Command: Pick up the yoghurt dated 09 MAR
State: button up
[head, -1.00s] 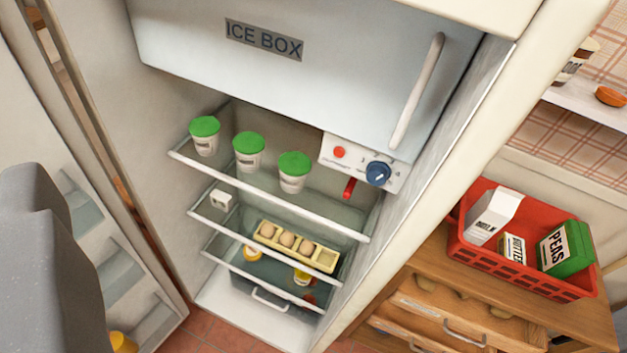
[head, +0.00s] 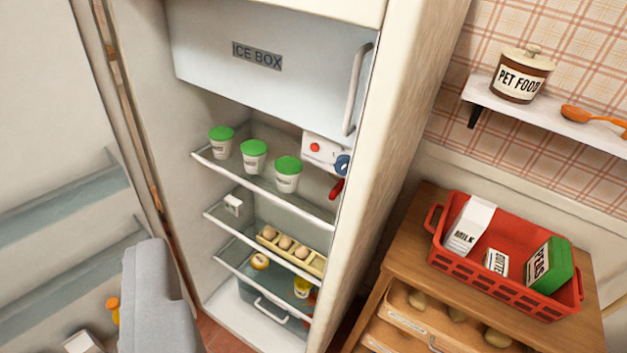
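Three white yoghurt pots with green lids stand in a row on the top glass shelf of the open fridge. They are the left pot (head: 221,140), the middle pot (head: 254,157) and the right pot (head: 287,175). Small dark print shows on their fronts, but it is too small to read, so I cannot tell which one says 09 MAR. A grey part of my gripper (head: 158,300) shows at the lower left, well below and left of the pots and apart from them. Its fingertips cannot be made out.
The ice box (head: 270,75) hangs above the pots. The control box (head: 325,152) is right of them. The shelf's white front edge (head: 262,187) runs before them. The fridge door (head: 60,150) stands open at left. A red crate (head: 500,290) sits on a wooden cabinet at right.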

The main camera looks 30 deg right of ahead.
aim_at(288, 169)
jog(key=z, duration=0.2)
jog(key=i, duration=1)
jog(key=u, duration=0.05)
